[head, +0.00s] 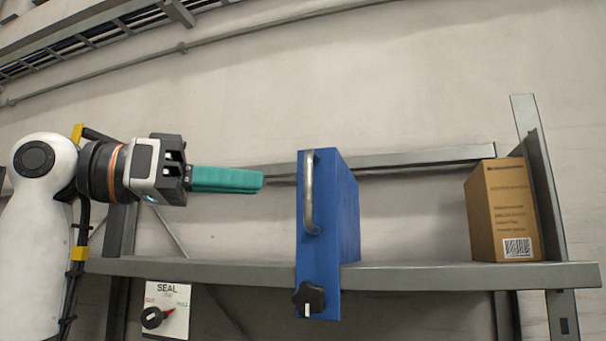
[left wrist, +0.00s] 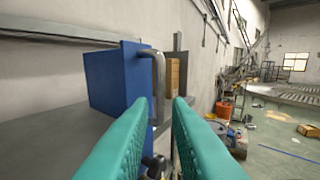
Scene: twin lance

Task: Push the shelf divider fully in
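The shelf divider (head: 340,215) is a blue upright block on a grey metal shelf (head: 420,275). Its front face carries a vertical metal handle (head: 309,190) and a black knob (head: 308,299) at the bottom. The front face hangs down over the shelf's front edge; how far it stands out is hard to tell. The divider also shows in the left wrist view (left wrist: 115,78), with the handle (left wrist: 158,85) just beyond my fingertips. My left gripper (head: 262,180) has teal fingers, held apart and empty, pointing right, left of the divider and not touching it. My right gripper is out of view.
A cardboard box (head: 503,210) with a barcode stands at the shelf's right end beside a grey post (head: 545,200). A SEAL dial panel (head: 167,310) sits below the shelf at left. The shelf between divider and box is clear.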

